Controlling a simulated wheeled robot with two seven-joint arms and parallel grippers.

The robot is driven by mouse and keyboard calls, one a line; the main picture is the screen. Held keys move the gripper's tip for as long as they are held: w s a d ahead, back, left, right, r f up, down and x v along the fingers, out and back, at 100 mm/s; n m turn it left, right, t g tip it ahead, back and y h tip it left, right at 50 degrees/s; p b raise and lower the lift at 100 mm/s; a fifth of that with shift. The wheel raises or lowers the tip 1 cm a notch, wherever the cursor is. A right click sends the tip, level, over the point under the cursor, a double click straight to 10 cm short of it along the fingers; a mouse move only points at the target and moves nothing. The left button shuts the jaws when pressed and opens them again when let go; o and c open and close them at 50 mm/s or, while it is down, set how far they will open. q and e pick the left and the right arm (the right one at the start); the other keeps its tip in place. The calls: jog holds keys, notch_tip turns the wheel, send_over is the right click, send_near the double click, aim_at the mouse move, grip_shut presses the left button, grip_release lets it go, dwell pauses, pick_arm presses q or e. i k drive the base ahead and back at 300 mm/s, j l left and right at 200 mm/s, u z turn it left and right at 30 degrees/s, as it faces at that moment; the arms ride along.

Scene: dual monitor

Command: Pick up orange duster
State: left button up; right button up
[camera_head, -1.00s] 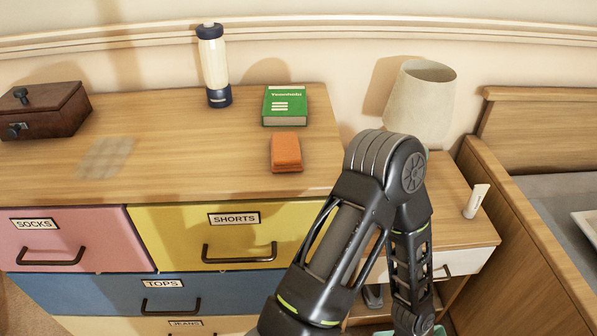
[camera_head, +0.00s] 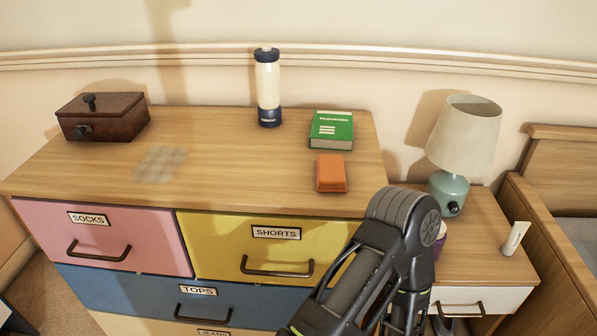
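The orange duster (camera_head: 331,172) is a small block lying on the dresser top (camera_head: 235,170) near its right front edge, just in front of a green book. One of my arms rises from the bottom edge at the right, its bent joint in front of the dresser's right end, below and right of the duster. No gripper fingers show on it. Neither my left nor my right gripper is in view. Nothing touches the duster.
A green book (camera_head: 331,128), a cream and navy bottle (camera_head: 268,88) and a brown wooden box (camera_head: 103,116) stand on the dresser. A grey patch (camera_head: 160,164) marks its top. A lamp (camera_head: 463,140) and a white tube (camera_head: 515,238) stand on the nightstand. The dresser's front left top is clear.

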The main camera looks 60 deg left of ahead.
aim_at(330, 170)
jog(key=u, duration=1.8)
jog(key=i, duration=0.4)
